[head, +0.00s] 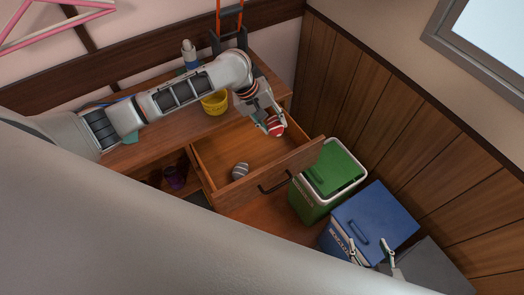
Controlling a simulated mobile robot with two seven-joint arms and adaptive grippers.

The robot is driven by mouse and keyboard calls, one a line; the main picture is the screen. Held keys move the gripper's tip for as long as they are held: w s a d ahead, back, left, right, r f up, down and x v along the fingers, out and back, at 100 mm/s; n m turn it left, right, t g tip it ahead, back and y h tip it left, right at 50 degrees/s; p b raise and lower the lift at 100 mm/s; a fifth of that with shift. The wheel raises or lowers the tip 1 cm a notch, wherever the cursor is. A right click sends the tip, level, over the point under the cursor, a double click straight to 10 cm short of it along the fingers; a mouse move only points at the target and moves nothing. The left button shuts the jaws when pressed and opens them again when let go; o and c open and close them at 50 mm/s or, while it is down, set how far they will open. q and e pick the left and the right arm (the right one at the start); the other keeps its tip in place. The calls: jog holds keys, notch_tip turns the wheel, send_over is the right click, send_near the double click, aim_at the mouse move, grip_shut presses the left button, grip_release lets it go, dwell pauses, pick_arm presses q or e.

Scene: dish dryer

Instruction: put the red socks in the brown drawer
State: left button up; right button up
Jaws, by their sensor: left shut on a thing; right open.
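The red socks (275,126) are a rolled ball with white stripes. My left gripper (272,127) is shut on them and holds them over the far right part of the open brown drawer (262,150). The height of the socks above the drawer floor is hard to tell. A grey striped sock ball (240,171) lies inside the drawer near its front. My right gripper (373,251) is open and empty at the lower right, in front of the blue box.
A yellow basket (215,103) stands on the wooden desk top (180,123). A green cooler (333,172) and a blue cooler (374,220) stand right of the drawer, near the panelled wall.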

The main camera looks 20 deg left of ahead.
pick_arm(q)
notch_tip(320, 180, down, 12)
jog(key=b, duration=0.2)
jog(key=shift+b, duration=0.3)
jog(key=shift+f, duration=0.75)
notch_tip(320, 180, down, 4)
jog(key=shift+r+b, duration=0.1)
jog(key=shift+b, duration=0.65)
pick_arm(e)
jog(key=shift+w+a+f+y, duration=0.3)
jog(key=shift+w+a+f, duration=0.45)
jog(key=shift+a+f, duration=0.15)
pick_arm(q)
jog(key=o, duration=1.1)
jog(key=shift+c, duration=0.2)
pick_arm(e)
jog(key=shift+w+r, duration=0.1)
jog(key=shift+r, duration=0.1)
